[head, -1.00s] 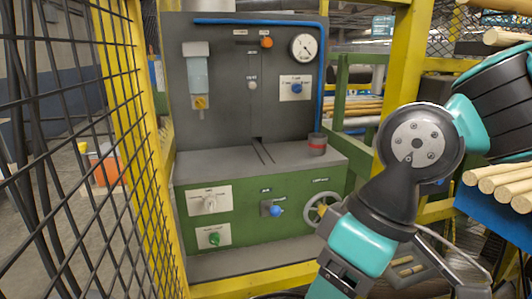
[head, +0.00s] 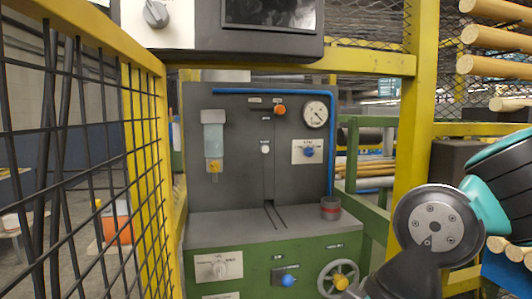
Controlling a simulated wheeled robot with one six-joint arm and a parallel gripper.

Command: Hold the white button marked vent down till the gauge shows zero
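The round white gauge (head: 315,113) is at the panel's upper right. Its dark needle shows, but I cannot read its value. My arm is at the lower right, apart from the panel in the picture. My gripper is outside the frame. Nothing of mine covers the button.
An orange knob (head: 280,109), a blue knob (head: 309,152) and a clear bowl unit (head: 214,140) share the panel. A green cabinet (head: 255,258) with a handwheel (head: 338,280) stands below. Yellow posts (head: 416,110) and black mesh (head: 70,170) flank it. A screen box (head: 270,15) hangs above.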

